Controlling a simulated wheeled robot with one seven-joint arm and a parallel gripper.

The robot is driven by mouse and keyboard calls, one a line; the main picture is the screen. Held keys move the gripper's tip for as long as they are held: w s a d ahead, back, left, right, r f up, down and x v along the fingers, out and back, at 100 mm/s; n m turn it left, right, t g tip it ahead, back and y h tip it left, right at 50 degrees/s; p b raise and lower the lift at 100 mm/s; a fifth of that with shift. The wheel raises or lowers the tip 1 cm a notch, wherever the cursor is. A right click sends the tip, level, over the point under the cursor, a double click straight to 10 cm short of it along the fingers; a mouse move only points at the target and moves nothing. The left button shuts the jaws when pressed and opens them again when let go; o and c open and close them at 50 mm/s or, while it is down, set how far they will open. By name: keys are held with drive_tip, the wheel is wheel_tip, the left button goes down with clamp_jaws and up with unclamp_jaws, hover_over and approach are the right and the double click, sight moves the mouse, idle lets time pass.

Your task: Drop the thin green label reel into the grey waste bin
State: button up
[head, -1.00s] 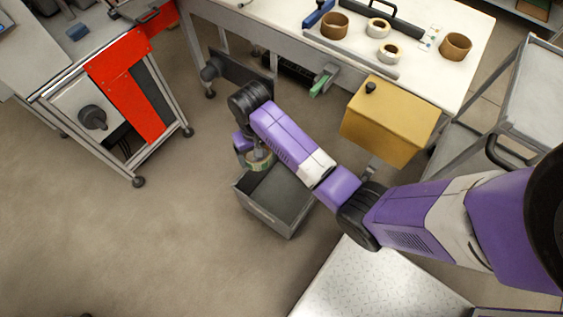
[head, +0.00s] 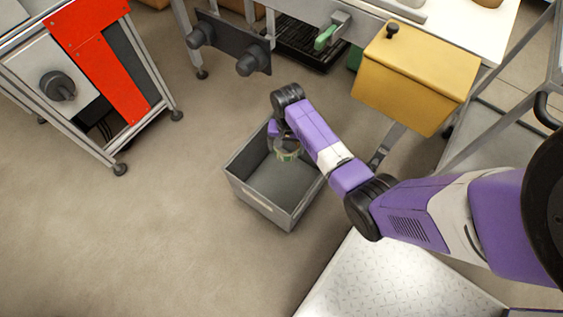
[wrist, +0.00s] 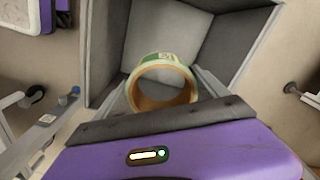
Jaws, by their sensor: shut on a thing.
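The label reel (wrist: 161,64) is a thin ring with a pale green outside and an orange-brown inner core. My gripper (wrist: 162,90) is shut on it, with a finger on each side in the wrist view. The grey waste bin (head: 250,195) stands on the floor, open at the top and empty where I can see. The reel is over the bin's opening, towards its far right side in the head view (head: 286,155). I cannot tell exactly how high it is above the bin floor. My arm hides the bin's right rear corner in the head view.
A yellow box (head: 415,80) hangs at the workbench's front, right of the bin. A red-panelled cart (head: 100,60) stands at the left. A pale metal plate (head: 390,280) lies at the front right. The floor left of the bin is clear.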

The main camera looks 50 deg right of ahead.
wheel_tip(320, 180, down, 6)
drive_tip(key=b, duration=0.6)
drive_tip(key=shift+r, duration=0.15)
drive_tip(key=o, duration=1.3)
drive_tip(key=shift+r, duration=0.1)
drive_tip(key=shift+r+p, duration=1.95)
drive_tip(key=shift+r, duration=1.9)
